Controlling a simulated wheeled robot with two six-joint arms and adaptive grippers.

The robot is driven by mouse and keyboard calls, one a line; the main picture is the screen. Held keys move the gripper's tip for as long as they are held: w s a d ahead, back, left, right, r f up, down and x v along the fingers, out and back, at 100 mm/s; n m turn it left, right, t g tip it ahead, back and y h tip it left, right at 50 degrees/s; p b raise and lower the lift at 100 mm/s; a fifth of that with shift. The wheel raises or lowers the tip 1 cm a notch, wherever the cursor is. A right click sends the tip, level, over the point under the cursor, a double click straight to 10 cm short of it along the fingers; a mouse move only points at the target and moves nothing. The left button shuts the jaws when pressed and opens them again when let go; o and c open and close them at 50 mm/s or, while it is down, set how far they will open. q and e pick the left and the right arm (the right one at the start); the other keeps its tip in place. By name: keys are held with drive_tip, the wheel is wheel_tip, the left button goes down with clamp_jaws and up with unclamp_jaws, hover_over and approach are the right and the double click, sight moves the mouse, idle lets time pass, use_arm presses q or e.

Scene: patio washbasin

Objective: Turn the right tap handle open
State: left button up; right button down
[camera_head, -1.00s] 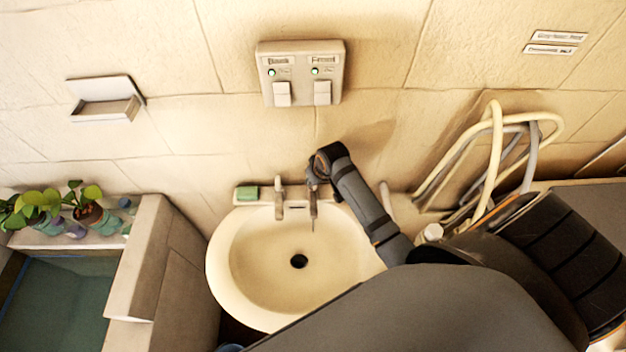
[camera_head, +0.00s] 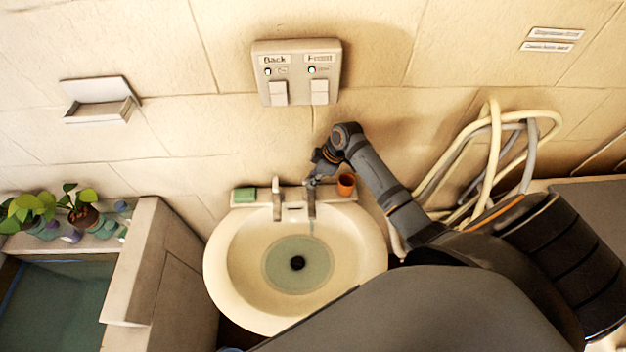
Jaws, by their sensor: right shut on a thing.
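The white washbasin (camera_head: 222,262) stands against the wall with two taps at its back edge. The left tap (camera_head: 277,204) is free of any gripper. The right tap (camera_head: 311,206) has my right gripper (camera_head: 312,180) at its top, shut on its handle. The fingers and the handle are small and partly hidden by the wrist. A thin stream runs below the right tap's spout, and a shallow round pool of water (camera_head: 290,281) lies around the dark drain (camera_head: 297,263). My left gripper is not in view.
A green soap bar (camera_head: 245,195) sits left of the taps and an orange cup (camera_head: 346,184) right of them, close to my right wrist. A switch box (camera_head: 298,73) is on the wall above. Looped hoses (camera_head: 495,150) hang at right.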

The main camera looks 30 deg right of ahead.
drive_tip(key=shift+w+d+n+g+b, duration=0.15)
drive_tip(key=shift+n+g+b, duration=0.2)
drive_tip(key=shift+n, duration=0.65)
drive_tip(key=c, duration=1.3)
unclamp_jaws()
drive_tip(key=v, duration=1.2)
drive_tip(key=shift+d+f, duration=0.1)
